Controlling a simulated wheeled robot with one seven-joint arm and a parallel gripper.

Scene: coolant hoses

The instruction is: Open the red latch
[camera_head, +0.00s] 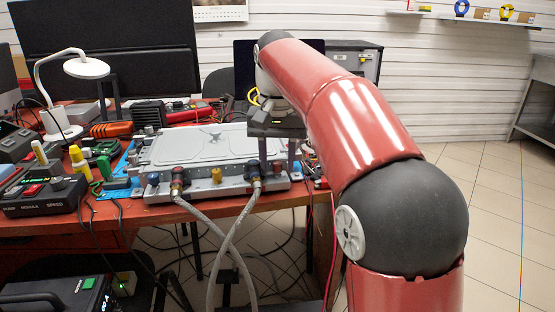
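A grey metal housing (205,150) with a flat lid lies on the red table. Along its front edge are two hose connectors with grey hoses. The left connector (177,182) has a small red part (177,171) on top, which may be the red latch; it is too small to tell its state. My gripper (278,168) points down over the right end of the housing, near the right connector. Its two dark fingers stand apart, with no held thing visible between them. It is well to the right of the left connector.
A dark monitor (110,50) stands behind. Two grey hoses (215,235) cross below the front edge. Floor at right is clear.

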